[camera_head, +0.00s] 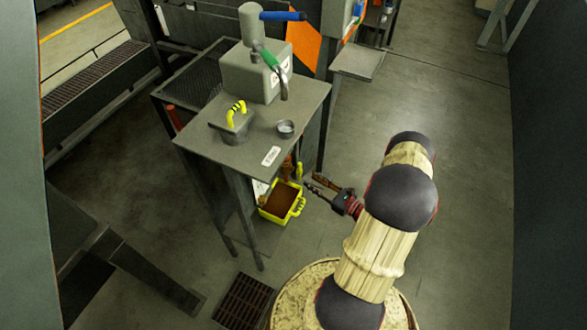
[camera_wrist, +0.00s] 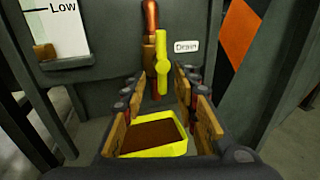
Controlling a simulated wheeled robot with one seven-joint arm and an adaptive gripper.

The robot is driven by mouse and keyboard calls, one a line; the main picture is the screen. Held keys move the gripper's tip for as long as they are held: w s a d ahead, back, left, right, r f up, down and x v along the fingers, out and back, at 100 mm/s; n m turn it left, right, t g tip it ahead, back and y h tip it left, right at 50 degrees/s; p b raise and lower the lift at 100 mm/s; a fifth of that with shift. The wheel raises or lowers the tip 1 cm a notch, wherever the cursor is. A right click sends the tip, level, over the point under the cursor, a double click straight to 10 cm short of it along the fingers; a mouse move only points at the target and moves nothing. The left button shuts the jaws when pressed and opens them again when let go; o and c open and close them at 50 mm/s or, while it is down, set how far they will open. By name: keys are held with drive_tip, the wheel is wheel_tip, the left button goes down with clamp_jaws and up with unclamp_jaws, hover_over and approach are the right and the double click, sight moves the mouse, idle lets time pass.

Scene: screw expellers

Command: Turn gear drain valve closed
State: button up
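The drain valve has a yellow handle (camera_wrist: 161,66) that stands upright beside a copper-coloured pipe (camera_wrist: 150,18), left of a white "Drain" label (camera_wrist: 186,46). In the head view the yellow handle (camera_head: 299,170) shows small below the table's right edge. My gripper (camera_wrist: 168,92) is open, and its two fingers point toward the valve with nothing between them. The handle appears between and beyond the fingertips, with no clear contact. In the head view my gripper (camera_head: 317,186) is just right of the valve.
A yellow bin (camera_head: 296,210) with brown contents sits below the valve, also low in the wrist view (camera_wrist: 181,148). A grey machine table (camera_head: 205,140) carries a dispenser-like unit (camera_head: 240,75), a yellow-handled block (camera_head: 233,125) and a small cup (camera_head: 285,128).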

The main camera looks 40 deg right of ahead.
sight(300, 170)
drive_tip(key=w, duration=0.2)
drive_tip(key=w+b, duration=0.1)
drive_tip(key=w, duration=0.2)
drive_tip(key=w+b, duration=0.1)
drive_tip(key=w, duration=0.1)
drive_tip(key=shift+w+a+r, duration=0.35)
drive_tip(key=shift+a+r, duration=0.05)
drive_tip(key=shift+c, duration=1)
clamp_jaws()
